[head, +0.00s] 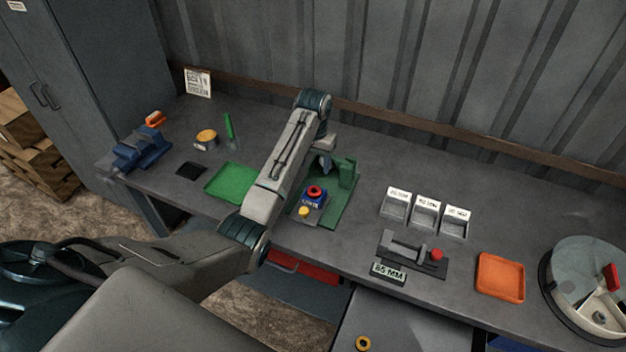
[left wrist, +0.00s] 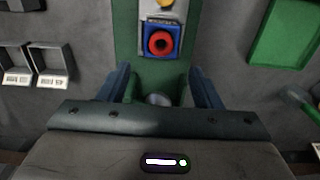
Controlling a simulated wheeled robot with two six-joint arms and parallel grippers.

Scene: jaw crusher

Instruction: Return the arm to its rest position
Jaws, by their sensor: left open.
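My left arm reaches from the lower left across the bench in the head view. Its left gripper (head: 325,164) hangs over the green machine base (head: 347,186), partly hidden by the arm's end. In the left wrist view the two blue fingers (left wrist: 162,84) stand apart, with no object gripped. A rounded grey part (left wrist: 158,99) shows between them, on or above the green base (left wrist: 127,30). A control box with a red button in a blue surround (head: 315,192) and a yellow button (head: 303,211) sits beside the gripper. The red button (left wrist: 160,43) lies just beyond the fingertips.
A green tray (head: 226,184), blue vise (head: 142,150) and tin (head: 206,138) stand to the left. Three labelled bins (head: 426,212), a gauge with a red knob (head: 412,254), an orange tray (head: 500,277) and a round drum (head: 590,290) stand to the right. A corrugated wall backs the bench.

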